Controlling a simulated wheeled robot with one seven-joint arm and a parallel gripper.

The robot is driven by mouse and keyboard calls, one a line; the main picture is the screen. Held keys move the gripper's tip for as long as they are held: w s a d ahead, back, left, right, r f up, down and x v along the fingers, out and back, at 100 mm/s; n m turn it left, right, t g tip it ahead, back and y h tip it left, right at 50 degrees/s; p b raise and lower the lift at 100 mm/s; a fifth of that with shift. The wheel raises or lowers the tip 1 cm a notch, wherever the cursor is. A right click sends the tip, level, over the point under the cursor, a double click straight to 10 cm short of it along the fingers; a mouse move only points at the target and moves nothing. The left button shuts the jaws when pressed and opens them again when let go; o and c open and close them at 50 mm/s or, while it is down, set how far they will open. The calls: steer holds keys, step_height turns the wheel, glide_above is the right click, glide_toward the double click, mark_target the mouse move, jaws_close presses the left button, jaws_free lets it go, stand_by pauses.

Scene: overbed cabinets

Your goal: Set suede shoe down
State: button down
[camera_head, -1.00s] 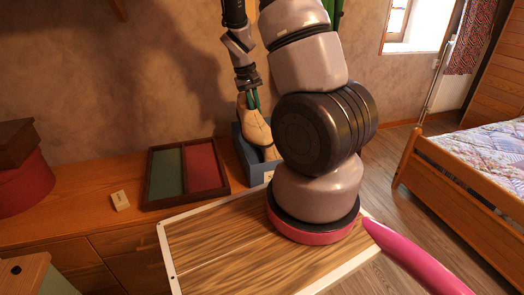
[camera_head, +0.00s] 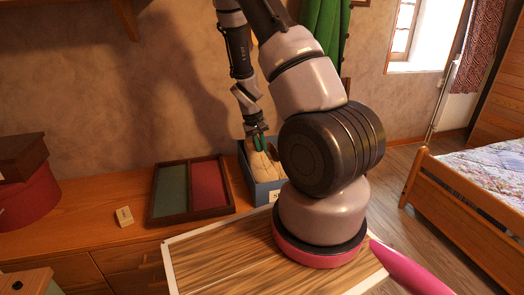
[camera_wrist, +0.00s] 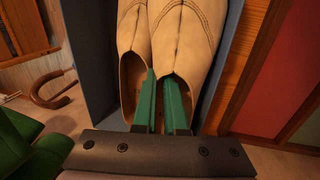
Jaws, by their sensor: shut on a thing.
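A tan suede shoe (camera_wrist: 187,42) is in my gripper (camera_wrist: 160,100), whose green fingers are closed on its wall near the opening. In the head view my gripper (camera_head: 259,143) points down into a blue box (camera_head: 268,192) on the wooden counter. A second tan shoe (camera_wrist: 131,50) lies close beside the held one in the box (camera_wrist: 90,60), toes the same way. In the head view the two shoes (camera_head: 262,166) are partly hidden by the box wall and my arm. I cannot tell whether the held shoe touches the box floor.
A dark-framed tray (camera_head: 232,196) with green and red compartments sits left of the box. A small tan block (camera_head: 124,216) and round red box (camera_head: 28,200) stand farther left. A green garment (camera_head: 328,45) hangs behind my arm. A bed (camera_head: 480,185) is at right.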

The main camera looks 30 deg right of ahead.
steer(key=shift+f, duration=0.4)
steer(key=c, duration=1)
jaws_free()
steer(key=s+a+r+t+y, duration=0.1)
steer(key=s+a+r, duration=0.15)
steer(key=r, duration=0.75)
steer(key=s+a+r+m+t+y, duration=0.1)
steer(key=a+r, duration=0.2)
steer(key=r, duration=0.7)
steer(key=s+a+r+t+y, duration=0.1)
steer(key=s+a+r+t, duration=0.15)
steer(key=r, duration=0.65)
steer(key=s+a+r+t, duration=0.1)
steer(key=s+a+r, duration=0.1)
steer(key=s+r, duration=0.2)
steer(key=s+a+r+t+y, duration=0.1)
steer(key=s+a+r, duration=0.1)
steer(key=s+r, duration=0.1)
steer(key=s+a+r+t, duration=0.1)
steer(key=s+r, duration=0.3)
steer(key=s, duration=0.1)
steer(key=shift+s+a+r+m+y, duration=0.15)
steer(key=shift+a+r+m+y, duration=0.15)
steer(key=shift+a+r, duration=0.1)
